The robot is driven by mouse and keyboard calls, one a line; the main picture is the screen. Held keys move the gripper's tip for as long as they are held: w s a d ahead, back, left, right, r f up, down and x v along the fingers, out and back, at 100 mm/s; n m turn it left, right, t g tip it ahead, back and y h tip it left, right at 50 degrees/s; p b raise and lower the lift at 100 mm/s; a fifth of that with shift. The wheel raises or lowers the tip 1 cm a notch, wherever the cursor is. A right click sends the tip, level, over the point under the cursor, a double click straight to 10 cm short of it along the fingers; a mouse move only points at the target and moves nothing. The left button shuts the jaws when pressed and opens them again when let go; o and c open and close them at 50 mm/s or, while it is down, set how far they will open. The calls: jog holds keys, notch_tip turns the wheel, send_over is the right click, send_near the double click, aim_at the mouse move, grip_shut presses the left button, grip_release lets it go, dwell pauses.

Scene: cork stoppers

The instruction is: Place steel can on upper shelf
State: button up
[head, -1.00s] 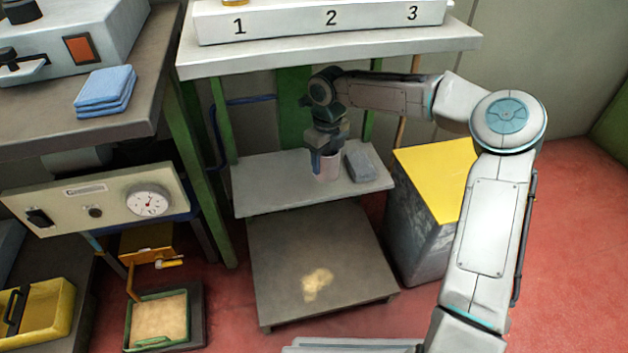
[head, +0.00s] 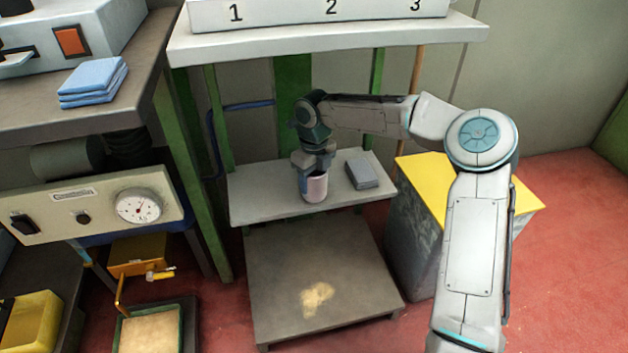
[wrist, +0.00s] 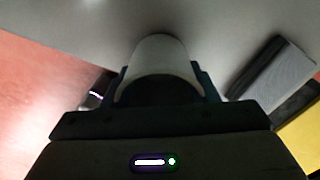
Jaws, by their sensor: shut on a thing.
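The steel can (head: 314,188), a pale cylinder with a dark opening or lid edge not clear, is held upright by my gripper (head: 312,178). It is over the front of the middle shelf (head: 260,200), under the top shelf (head: 330,40). I cannot tell whether its base touches the middle shelf. In the wrist view the can (wrist: 158,55) sits between the two dark fingers (wrist: 160,85), which are shut on it. The fingers partly hide it.
A grey block (head: 362,174) lies right of the can on the middle shelf. A white box numbered 1 to 3 (head: 280,14) fills much of the top shelf. A low platform (head: 270,285) bears a pale patch. A yellow-topped bin (head: 510,205) stands at right.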

jog(key=o, duration=1)
jog(key=shift+f, duration=0.1)
notch_tip(320, 180, up, 8)
jog(key=p, duration=0.5)
jog(key=shift+f, duration=0.1)
